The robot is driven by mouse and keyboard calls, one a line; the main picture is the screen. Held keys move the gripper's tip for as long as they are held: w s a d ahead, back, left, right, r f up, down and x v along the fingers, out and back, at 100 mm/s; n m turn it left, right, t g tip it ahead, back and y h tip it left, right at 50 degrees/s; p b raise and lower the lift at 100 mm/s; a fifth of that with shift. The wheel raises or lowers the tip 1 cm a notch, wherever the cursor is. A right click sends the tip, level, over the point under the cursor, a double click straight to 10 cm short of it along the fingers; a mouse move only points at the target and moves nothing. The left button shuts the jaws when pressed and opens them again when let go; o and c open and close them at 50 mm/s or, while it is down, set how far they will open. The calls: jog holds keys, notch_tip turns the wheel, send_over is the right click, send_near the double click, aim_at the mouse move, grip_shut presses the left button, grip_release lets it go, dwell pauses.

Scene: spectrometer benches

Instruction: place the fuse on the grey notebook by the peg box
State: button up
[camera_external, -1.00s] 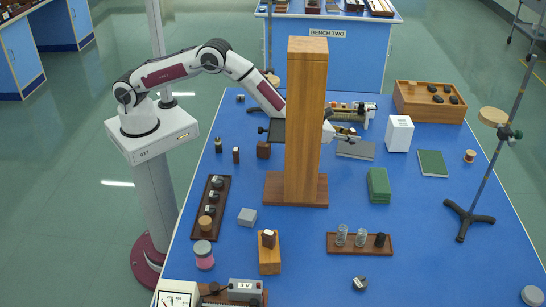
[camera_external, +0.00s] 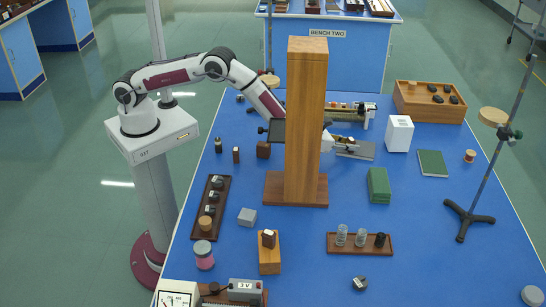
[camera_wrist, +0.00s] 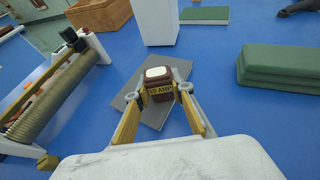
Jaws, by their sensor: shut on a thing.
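The fuse (camera_wrist: 158,78) is a small dark brown block with a white top and a yellow "10 AMP" label. My gripper (camera_wrist: 159,92) is shut on it, one finger at each side, in the wrist view. The grey notebook (camera_wrist: 151,118) lies flat on the blue bench directly behind and below the fuse in that view. I cannot tell whether the fuse touches it. In the external view my gripper (camera_external: 348,147) is over the left part of the notebook (camera_external: 367,152); the fuse is too small to make out there.
A tall wooden pillar (camera_external: 305,120) hides part of my arm. A white block (camera_external: 399,134) stands right of the notebook, with a wooden box of dark pieces (camera_external: 430,100) behind. A coil instrument (camera_wrist: 62,92) is close on the left; green books (camera_wrist: 280,68) are on the right.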

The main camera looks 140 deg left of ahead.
jog(key=o, duration=1.1)
jog(key=shift+r, duration=0.2)
jog(key=v, duration=1.2)
dwell(0.4)
